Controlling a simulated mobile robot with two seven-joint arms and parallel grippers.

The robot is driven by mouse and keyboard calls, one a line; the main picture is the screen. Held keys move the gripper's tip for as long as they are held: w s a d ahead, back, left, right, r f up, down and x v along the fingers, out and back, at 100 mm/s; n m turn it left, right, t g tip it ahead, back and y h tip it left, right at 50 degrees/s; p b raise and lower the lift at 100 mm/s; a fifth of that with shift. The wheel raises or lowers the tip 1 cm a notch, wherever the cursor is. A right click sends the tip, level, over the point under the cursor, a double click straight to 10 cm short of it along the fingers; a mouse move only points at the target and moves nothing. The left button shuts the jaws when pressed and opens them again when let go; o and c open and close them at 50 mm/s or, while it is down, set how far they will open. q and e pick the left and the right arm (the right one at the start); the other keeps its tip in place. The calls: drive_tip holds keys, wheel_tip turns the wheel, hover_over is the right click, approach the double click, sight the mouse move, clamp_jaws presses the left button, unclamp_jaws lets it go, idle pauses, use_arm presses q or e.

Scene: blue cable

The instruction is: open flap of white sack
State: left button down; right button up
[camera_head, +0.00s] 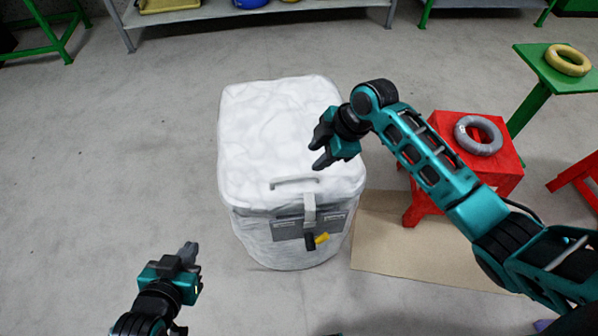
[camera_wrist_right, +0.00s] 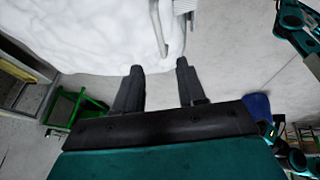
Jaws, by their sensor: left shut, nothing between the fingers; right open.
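The white sack (camera_head: 265,130) stands on the floor in the middle of the head view, with its top flap lying closed. A light handle (camera_head: 293,182) is on the flap near the front edge. A strap (camera_head: 309,208) hangs over the front, with a black and yellow piece (camera_head: 316,240) at its lower end. My right gripper (camera_head: 317,157) is open and empty over the right part of the flap. In the right wrist view its fingers (camera_wrist_right: 158,75) point at the white sack (camera_wrist_right: 90,30), close to the handle (camera_wrist_right: 160,30). My left gripper (camera_head: 190,253) is shut and empty, left of and apart from the sack.
A red stool (camera_head: 455,125) with a grey ring (camera_head: 479,134) stands right of the sack. A tan mat (camera_head: 420,245) lies on the floor below it. A green table (camera_head: 545,75) with a yellow ring (camera_head: 568,60) is further right. The floor left of the sack is clear.

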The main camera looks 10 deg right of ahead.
sight(295, 177)
drive_tip(key=b+x, duration=0.2)
drive_tip(key=x, duration=0.9)
drive_tip(key=shift+c, duration=0.3)
clamp_jaws()
